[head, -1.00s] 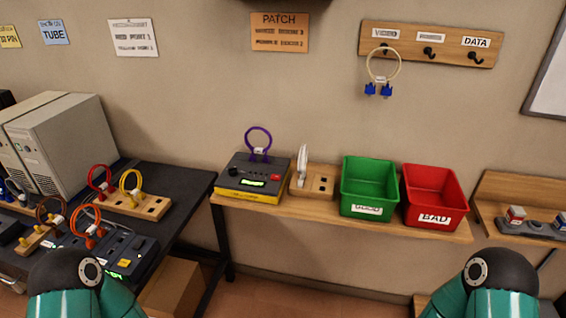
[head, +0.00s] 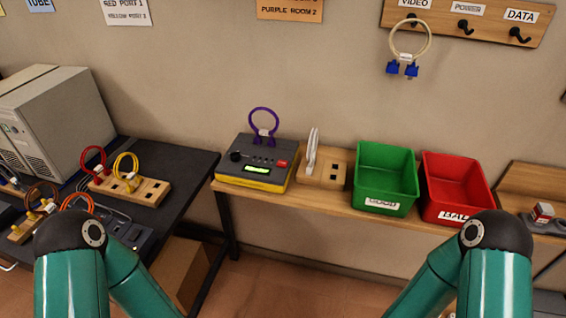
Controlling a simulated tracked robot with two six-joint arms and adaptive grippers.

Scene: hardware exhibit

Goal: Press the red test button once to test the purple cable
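The purple cable (head: 263,123) stands as a loop on top of the cable tester (head: 242,176), its ends at the tester's back edge. The tester is a dark grey box with a yellow base, a black knob, a lit green display and a red button (head: 282,164) at its right side. It sits at the left end of the wooden shelf. Both of my teal arms show at the bottom of the head view, but neither gripper is in the picture. Nothing of mine touches the tester.
A black table (head: 186,167) with red, yellow and orange cables is at left. A blue-ended cable (head: 407,39) hangs on the wall rack.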

